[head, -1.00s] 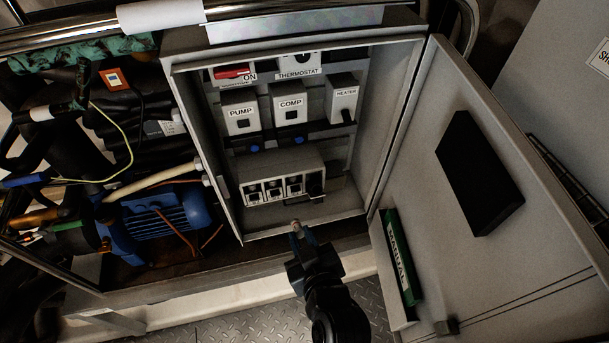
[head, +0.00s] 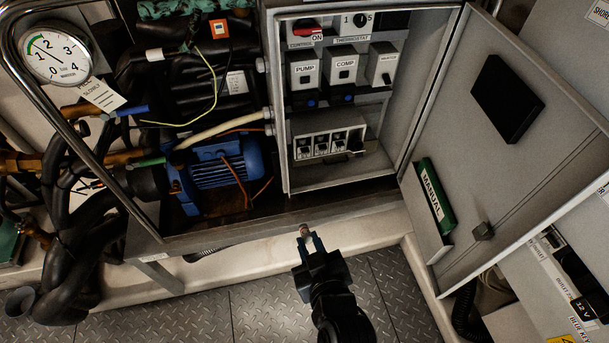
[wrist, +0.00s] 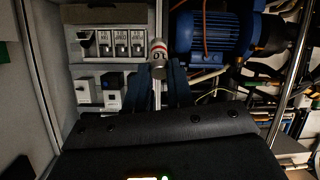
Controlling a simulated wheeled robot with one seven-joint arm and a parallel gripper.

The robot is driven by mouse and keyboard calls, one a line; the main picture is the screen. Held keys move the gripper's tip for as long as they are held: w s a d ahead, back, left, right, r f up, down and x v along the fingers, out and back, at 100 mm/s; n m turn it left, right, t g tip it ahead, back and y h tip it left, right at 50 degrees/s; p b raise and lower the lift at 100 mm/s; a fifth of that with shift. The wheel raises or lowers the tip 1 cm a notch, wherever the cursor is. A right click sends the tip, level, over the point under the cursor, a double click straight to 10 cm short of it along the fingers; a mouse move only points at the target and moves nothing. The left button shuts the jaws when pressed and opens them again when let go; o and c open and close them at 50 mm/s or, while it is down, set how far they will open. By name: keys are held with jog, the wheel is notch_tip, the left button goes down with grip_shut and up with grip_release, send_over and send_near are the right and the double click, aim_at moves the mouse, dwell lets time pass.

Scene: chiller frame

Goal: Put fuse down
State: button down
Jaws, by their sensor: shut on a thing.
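My gripper (head: 309,236) is shut on the fuse (head: 305,230), a small pale cylinder at its fingertips.
The cabinet (head: 283,105) has its door (head: 520,140) swung open to the right, with a green manual (head: 435,195) in its pocket. A blue motor (head: 215,172) and pipes stand at left. The metal floor (head: 250,310) below is clear.

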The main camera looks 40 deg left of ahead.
jog(key=w+d+f+m+t+h, duration=0.1)
jog(key=w+d+f+m+h, duration=0.1)
jog(key=d, duration=1)
jog(key=w+d+f+m+t+h, duration=0.2)
jog(key=d+f+m+h, duration=0.1)
jog(key=d, duration=1)
jog(key=w+d+f+m+t+h, duration=0.2)
jog(key=d+m+h, duration=0.3)
jog(key=d, duration=0.8)
jog(key=shift+w+d+f+h, duration=0.25)
jog(key=shift+h, duration=0.05)
